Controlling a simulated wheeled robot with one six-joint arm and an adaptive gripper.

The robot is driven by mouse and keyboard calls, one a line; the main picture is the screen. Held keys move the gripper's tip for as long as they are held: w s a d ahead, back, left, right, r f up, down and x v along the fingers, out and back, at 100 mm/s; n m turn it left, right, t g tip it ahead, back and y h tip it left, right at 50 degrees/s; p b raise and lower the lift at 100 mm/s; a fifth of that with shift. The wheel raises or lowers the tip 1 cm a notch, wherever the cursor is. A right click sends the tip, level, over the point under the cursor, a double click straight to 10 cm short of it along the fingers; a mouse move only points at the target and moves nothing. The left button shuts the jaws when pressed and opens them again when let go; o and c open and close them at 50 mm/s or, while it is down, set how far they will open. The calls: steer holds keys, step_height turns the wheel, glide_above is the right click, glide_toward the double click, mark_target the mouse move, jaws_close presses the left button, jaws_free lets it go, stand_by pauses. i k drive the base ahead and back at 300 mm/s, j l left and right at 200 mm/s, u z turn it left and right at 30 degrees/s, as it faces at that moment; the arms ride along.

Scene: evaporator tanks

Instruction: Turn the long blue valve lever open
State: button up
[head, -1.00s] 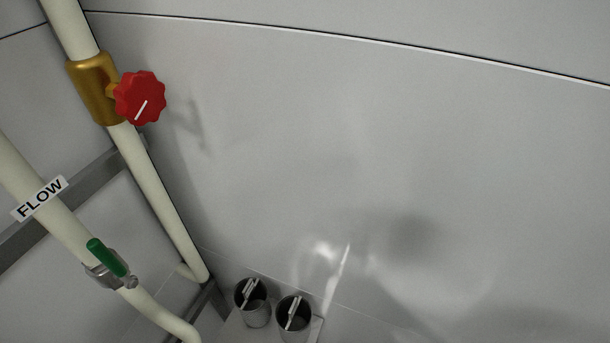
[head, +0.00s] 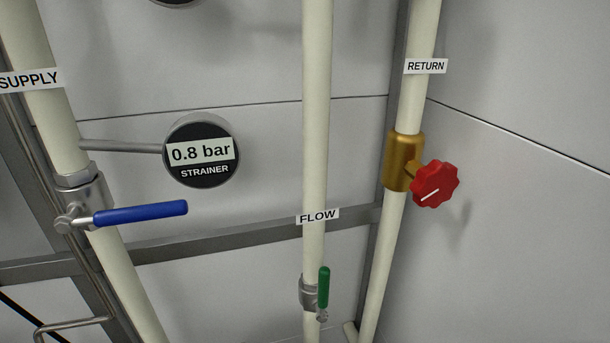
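The long blue valve lever (head: 140,213) is at the left of the head view. It sits on a silver valve body (head: 82,198) on the pale pipe labelled SUPPLY. The lever points right, roughly level in the picture and across the pipe's run. Its pivot is at its left end and its free end is clear of other things. My gripper is not in view.
A gauge (head: 201,151) reading 0.8 bar, STRAINER, is just above the lever. A FLOW pipe (head: 316,120) has a short green lever (head: 324,287) along it. A red knob (head: 435,184) is on the RETURN pipe. A grey rail (head: 250,243) runs behind.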

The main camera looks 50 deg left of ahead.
mark_target(64, 224)
steer(key=u, duration=1.75)
steer(key=k+l, duration=0.2)
steer(key=k, duration=0.2)
steer(key=k+l+z, duration=0.1)
steer(key=k, duration=0.3)
